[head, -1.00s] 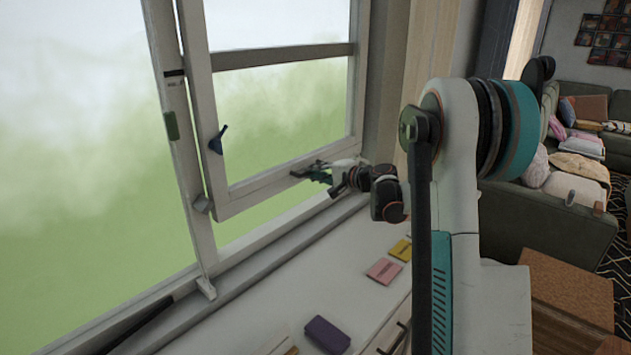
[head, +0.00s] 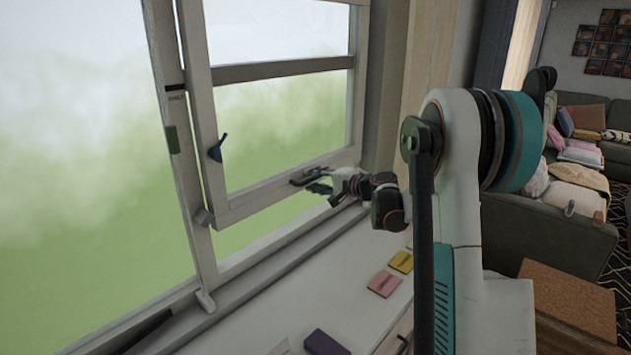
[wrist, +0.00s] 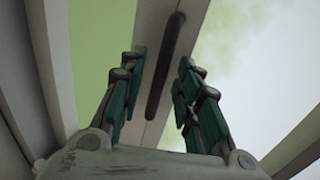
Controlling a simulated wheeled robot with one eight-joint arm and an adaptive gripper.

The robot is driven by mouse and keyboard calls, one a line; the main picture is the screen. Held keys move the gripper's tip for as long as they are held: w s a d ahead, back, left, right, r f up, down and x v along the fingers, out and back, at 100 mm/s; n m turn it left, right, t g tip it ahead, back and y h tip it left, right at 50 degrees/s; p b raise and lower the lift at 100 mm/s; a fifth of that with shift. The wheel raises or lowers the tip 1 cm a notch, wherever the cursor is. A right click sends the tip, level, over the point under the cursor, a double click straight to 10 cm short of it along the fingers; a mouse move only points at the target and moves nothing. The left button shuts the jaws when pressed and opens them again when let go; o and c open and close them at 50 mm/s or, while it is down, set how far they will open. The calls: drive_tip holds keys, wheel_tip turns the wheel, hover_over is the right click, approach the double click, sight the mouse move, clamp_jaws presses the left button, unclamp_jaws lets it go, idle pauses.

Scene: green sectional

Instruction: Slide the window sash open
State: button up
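The window sash (head: 275,188) is white-framed, with its bottom rail above the frame's lower edge and a gap below it. A dark bar handle (head: 304,179) sits on the bottom rail, near its right end. My gripper (head: 321,188) is just below and to the right of this handle. In the wrist view, my gripper (wrist: 155,88) has its two green fingers spread apart. The dark handle (wrist: 166,65) runs between them, with visible space on both sides.
A white sill counter (head: 330,285) runs below the window. A pink pad (head: 384,284), a yellow pad (head: 401,262) and a dark purple item (head: 326,343) lie on it. A green couch (head: 545,235) and a brown box (head: 567,300) are at right.

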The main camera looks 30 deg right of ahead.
drive_tip(key=v, duration=1.2)
drive_tip(key=shift+a, duration=0.1)
